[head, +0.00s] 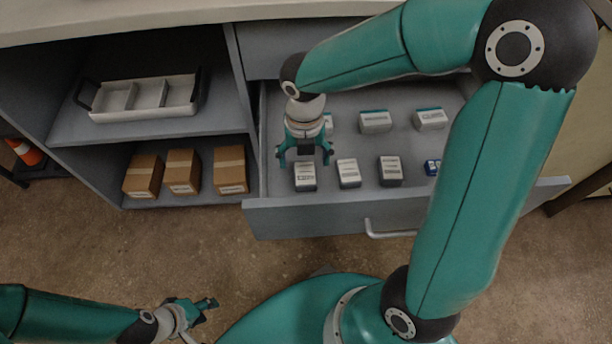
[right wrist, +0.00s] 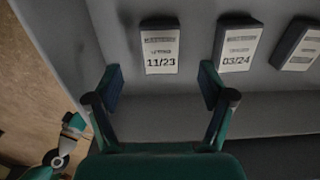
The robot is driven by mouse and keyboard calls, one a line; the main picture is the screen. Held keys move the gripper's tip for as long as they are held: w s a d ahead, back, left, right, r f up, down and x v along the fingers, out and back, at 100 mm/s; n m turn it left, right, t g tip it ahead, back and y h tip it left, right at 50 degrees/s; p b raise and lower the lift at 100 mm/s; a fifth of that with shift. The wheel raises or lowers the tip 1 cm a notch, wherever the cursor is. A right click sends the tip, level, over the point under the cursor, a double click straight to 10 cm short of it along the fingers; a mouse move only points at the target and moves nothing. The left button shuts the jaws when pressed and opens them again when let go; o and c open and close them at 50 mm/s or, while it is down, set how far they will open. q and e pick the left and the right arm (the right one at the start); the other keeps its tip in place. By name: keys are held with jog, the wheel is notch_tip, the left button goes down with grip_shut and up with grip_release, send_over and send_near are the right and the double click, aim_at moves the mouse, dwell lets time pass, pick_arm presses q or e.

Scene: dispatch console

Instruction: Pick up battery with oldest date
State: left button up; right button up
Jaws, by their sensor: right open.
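Batteries with white labels stand in the open drawer. In the right wrist view the left battery (right wrist: 160,52) reads 11/23 and the middle battery (right wrist: 238,50) reads 03/24. A third battery (right wrist: 297,45) is partly cut off and its date is not legible. In the head view the front row shows a left battery (head: 305,178), a second (head: 348,174) and a third (head: 390,172). The labels are too small to read there. My right gripper (head: 304,159) is open and empty, above the front-left battery. My left gripper (head: 203,308) is low at the lower left, away from the drawer.
The drawer front (head: 300,219) has a handle. Left shelves hold a white divided tray (head: 143,97) and cardboard boxes (head: 184,172).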

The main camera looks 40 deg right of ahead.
aim_at(306, 174)
jog(key=shift+s+f+b, duration=0.1)
jog(key=shift+f+b, duration=1.2)
jog(key=shift+f, duration=1.5)
jog(key=shift+s+r, duration=0.1)
jog(key=c, duration=1.4)
